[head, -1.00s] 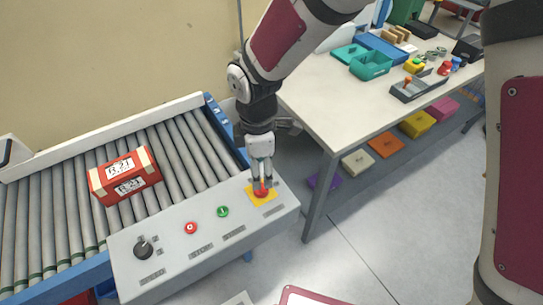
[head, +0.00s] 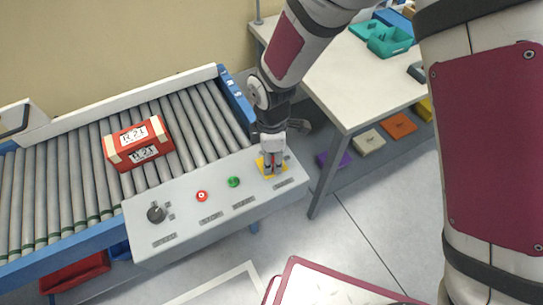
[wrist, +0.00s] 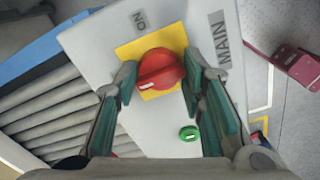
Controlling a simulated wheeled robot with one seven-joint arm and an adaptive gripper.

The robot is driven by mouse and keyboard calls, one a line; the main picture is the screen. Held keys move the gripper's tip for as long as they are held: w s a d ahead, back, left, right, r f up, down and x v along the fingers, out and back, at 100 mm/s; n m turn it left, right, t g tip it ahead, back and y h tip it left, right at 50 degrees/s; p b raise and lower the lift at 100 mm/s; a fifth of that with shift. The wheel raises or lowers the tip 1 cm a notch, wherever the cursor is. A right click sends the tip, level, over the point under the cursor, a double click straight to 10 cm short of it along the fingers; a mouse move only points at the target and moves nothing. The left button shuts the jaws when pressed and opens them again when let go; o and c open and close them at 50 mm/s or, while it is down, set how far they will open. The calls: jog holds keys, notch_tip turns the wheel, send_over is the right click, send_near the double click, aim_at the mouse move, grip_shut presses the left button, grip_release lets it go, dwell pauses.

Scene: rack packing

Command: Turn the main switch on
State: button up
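The main switch is a red rotary knob (wrist: 160,68) on a yellow plate (wrist: 133,50), at the right end of the grey control panel (head: 168,205). In the wrist view, labels ON and MAIN sit beside the plate, and the knob's white mark is on its lower-left edge, away from ON. My gripper (wrist: 160,76) is open, pointing down, with one finger on each side of the knob. Firm contact with the knob cannot be made out. In the head view my gripper (head: 273,168) stands over the yellow plate and hides most of the knob.
The panel also has a green button (head: 233,182), a red button (head: 201,196) and a black selector (head: 156,214). Behind it, a red box (head: 139,143) lies on the roller conveyor (head: 85,185). A white table (head: 350,85) stands at the right.

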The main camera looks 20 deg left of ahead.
jog(key=shift+c, duration=1.3)
jog(key=m, duration=0.4)
jog(key=shift+m, duration=0.3)
jog(key=m+p, duration=0.1)
jog(key=m, duration=0.3)
jog(key=shift+m, duration=0.3)
jog(key=m+p, duration=0.2)
jog(key=m, duration=0.2)
jog(key=shift+s+m, duration=0.1)
jog(key=shift+m, duration=0.2)
jog(key=shift+m+p, duration=0.75)
jog(key=shift+m, duration=1.35)
